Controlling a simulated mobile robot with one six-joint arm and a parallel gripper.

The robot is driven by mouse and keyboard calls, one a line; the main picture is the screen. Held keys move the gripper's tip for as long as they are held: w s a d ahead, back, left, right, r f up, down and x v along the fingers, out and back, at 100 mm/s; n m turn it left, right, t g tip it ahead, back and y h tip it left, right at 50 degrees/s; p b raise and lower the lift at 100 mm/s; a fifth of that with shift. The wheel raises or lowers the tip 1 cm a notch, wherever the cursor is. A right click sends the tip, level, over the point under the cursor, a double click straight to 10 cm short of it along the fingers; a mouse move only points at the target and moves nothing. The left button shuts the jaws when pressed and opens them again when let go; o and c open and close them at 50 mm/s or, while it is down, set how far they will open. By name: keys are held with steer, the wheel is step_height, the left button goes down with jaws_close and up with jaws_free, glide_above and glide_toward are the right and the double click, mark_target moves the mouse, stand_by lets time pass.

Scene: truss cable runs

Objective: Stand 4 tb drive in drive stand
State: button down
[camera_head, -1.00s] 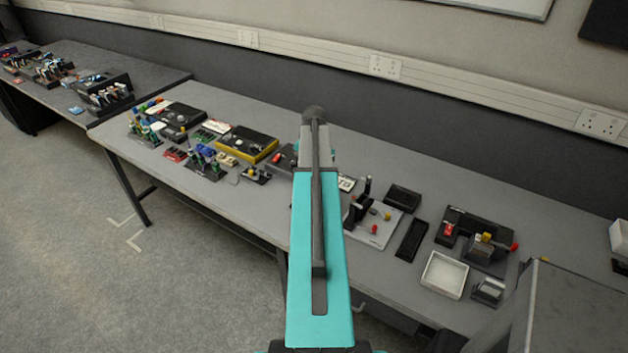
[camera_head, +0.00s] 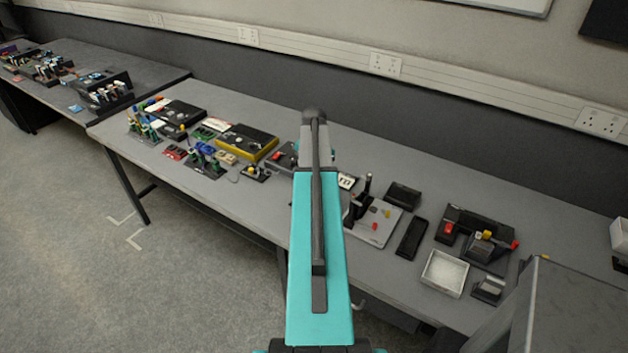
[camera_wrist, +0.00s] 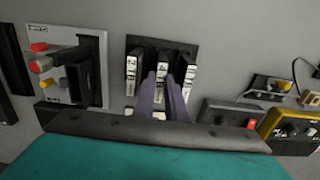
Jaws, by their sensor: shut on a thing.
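The black drive stand (camera_wrist: 192,47) is in the upper middle of the wrist view. Several dark drives with white labels stand in it side by side, one at the left (camera_wrist: 132,70) and one at the middle back (camera_wrist: 158,58). My gripper (camera_wrist: 164,80) reaches over the stand's near part with its two purplish fingers close together. It is shut on a drive that the fingers mostly hide. I cannot read its label or tell whether it is seated.
Left of the stand in the wrist view is a pale panel (camera_wrist: 62,88) with coloured knobs and a black upright block. Right are a dark box (camera_wrist: 228,136) and a yellow-edged box (camera_wrist: 292,128). A white tray (camera_head: 444,274) lies on the right bench.

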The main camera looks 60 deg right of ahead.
steer(key=shift+f, duration=0.55)
steer(key=c, duration=1.4)
jaws_free()
steer(key=shift+r, duration=0.1)
steer(key=shift+r+p, duration=1.85)
steer(key=shift+r, duration=1.8)
